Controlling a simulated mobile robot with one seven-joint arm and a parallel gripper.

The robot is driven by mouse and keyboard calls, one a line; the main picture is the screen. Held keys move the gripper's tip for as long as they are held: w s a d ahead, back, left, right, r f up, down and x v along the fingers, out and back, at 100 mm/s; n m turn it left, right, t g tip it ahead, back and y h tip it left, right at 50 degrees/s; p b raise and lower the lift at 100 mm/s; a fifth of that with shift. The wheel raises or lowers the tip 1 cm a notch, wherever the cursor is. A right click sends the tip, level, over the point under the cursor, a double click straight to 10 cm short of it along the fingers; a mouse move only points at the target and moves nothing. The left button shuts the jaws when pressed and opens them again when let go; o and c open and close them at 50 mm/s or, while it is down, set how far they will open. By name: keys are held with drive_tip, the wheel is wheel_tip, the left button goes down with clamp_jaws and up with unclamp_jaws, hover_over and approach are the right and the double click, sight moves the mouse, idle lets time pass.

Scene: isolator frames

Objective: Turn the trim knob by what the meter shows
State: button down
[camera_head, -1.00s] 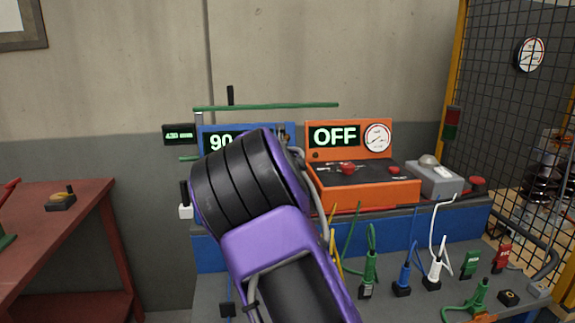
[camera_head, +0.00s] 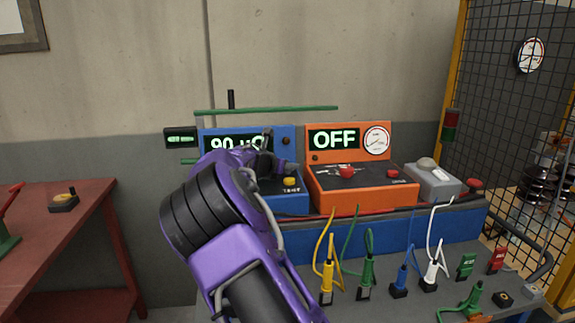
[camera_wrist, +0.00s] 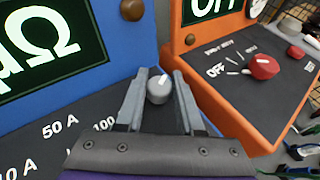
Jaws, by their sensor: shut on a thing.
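The blue meter (camera_head: 301,203) stands on the bench, its screen (camera_head: 237,144) reading 90 µΩ, partly covered by my arm. The µΩ part of the screen also shows large in the wrist view (camera_wrist: 50,45). A grey knob (camera_wrist: 159,86) with a white pointer mark sits beside the meter's 50 A and 100 labels. My gripper (camera_wrist: 160,93) has one finger on each side of this knob and is shut on it. No trim label is legible. In the head view my wrist hides the knob.
The orange unit (camera_head: 390,198), with a red knob (camera_head: 346,173), a round gauge (camera_head: 377,140) and a screen reading OFF, stands close to the right. Coloured cables and plugs (camera_head: 327,277) fill the bench front. A red table (camera_head: 60,250) is at left.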

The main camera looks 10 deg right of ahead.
drive_tip(key=c, duration=0.5)
unclamp_jaws()
drive_tip(key=v, duration=1.7)
drive_tip(key=shift+s+r, duration=0.1)
drive_tip(key=shift+r, duration=0.05)
